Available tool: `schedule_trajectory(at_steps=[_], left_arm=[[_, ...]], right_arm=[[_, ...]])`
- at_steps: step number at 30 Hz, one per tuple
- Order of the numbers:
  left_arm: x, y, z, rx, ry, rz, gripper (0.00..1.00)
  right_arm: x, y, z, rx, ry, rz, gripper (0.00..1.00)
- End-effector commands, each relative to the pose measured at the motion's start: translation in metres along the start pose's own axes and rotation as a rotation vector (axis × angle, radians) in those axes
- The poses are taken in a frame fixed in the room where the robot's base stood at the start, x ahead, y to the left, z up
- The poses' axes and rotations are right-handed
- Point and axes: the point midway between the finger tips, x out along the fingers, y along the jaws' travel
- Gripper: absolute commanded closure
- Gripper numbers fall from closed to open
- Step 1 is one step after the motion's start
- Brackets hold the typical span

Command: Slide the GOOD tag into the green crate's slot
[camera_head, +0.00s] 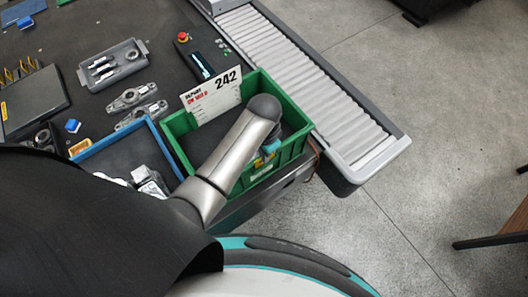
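The green crate (180,155) stands at the table's near right corner, by the roller conveyor. My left arm reaches over it from the lower left, and its grey links hide much of the inside. My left gripper (267,152) is a small teal and dark shape at the crate's near wall, mostly hidden under the arm. Its fingers do not show clearly. A small yellow patch and a pale label (262,172) show at that wall beside the gripper. I cannot tell whether either is the GOOD tag or the slot. My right gripper is not in view.
A white card (212,97) marked 242 stands at the crate's far left wall. A blue-rimmed bin (112,149) with metal parts is to the left. A grey tray (113,65), loose castings (132,97) and a red-button box (190,47) lie behind. The conveyor (300,75) runs along the right.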

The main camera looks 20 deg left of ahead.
Motion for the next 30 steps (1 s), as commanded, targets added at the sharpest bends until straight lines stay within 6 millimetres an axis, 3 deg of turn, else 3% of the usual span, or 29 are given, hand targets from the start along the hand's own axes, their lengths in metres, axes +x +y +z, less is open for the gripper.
schedule_trajectory(at_steps=[5,6,15,20,24,30], left_arm=[[-0.0002,-0.0002,0.0,0.0,0.0,0.0,1.0],[-0.0002,-0.0002,0.0,0.0,0.0,0.0,0.92],[-0.0002,-0.0002,0.0001,0.0,0.0,0.0,0.6],[-0.0002,-0.0001,0.0001,0.0,0.0,0.0,0.6],[-0.0002,0.0,0.0002,0.0,0.0,0.0,0.45],[-0.0002,0.0,0.0001,0.0,0.0,0.0,0.45]], right_arm=[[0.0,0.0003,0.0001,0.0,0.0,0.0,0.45],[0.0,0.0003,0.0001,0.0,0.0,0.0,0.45],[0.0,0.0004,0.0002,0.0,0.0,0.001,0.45],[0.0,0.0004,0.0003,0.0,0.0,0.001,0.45],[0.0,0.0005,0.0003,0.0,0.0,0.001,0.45],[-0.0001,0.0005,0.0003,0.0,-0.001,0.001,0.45]])
